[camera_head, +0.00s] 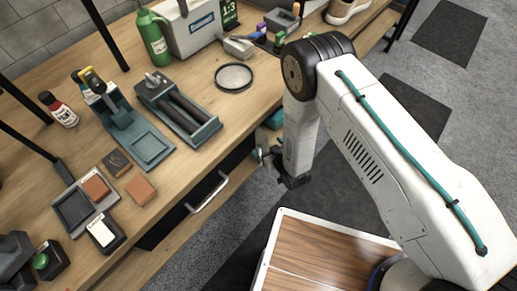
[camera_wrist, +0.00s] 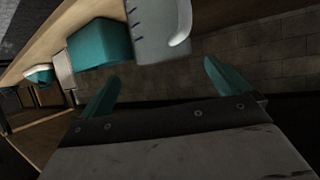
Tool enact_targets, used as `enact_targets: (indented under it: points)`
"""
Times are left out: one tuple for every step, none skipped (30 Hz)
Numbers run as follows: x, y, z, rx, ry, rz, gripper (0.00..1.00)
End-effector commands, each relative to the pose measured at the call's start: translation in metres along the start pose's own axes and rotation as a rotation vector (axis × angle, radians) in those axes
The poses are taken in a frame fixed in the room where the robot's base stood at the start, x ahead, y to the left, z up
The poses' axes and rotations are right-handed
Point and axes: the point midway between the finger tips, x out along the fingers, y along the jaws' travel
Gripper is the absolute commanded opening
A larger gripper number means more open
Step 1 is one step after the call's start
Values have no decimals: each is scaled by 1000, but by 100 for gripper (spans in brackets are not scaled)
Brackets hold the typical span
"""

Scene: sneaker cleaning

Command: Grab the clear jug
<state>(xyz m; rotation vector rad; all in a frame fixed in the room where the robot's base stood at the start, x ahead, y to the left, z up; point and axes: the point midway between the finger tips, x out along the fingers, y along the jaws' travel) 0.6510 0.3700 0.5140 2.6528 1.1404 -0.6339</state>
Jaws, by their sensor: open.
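The clear jug (camera_wrist: 152,32) shows in the wrist view at the top centre. It is pale and translucent, with dark measuring marks on its left side and a light curved handle on its right. The top of the picture cuts it off. My gripper (camera_wrist: 160,78) is open and empty, its two teal fingers spread below the jug in the picture and apart from it. In the head view my gripper (camera_head: 262,156) hangs beside the workbench's front edge, partly hidden by my arm. I cannot make out the jug in the head view.
A teal box (camera_wrist: 99,44) stands left of the jug on a wooden shelf (camera_wrist: 45,42). A wood-topped surface (camera_head: 325,255) lies below my arm.

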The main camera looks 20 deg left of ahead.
Motion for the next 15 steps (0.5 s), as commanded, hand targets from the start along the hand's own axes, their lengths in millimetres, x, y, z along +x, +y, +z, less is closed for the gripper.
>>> enact_targets:
  points:
    - [-1, -5, 7, -3, 27, -8, 100]
    - [-2, -7, 8, -4, 42, -11, 100]
    - [-2, -9, 10, -5, 57, -14, 100]
    - [-1, -10, 11, -6, 66, -16, 100]
    - [1, -11, 10, -6, 73, -17, 100]
    - [4, -12, 10, -7, 79, -18, 100]
    - [7, -12, 10, -7, 80, -18, 100]
    - [11, -12, 10, -7, 81, -18, 100]
    - [15, -11, 9, -7, 81, -18, 100]
    - [18, -11, 9, -7, 81, -18, 100]
    - [22, -11, 9, -7, 80, -17, 100]
    - [26, -10, 8, -7, 79, -17, 100]
    - [30, -10, 8, -6, 80, -17, 100]
    - [34, -9, 7, -6, 80, -17, 100]
    - [39, -8, 6, -6, 80, -16, 100]
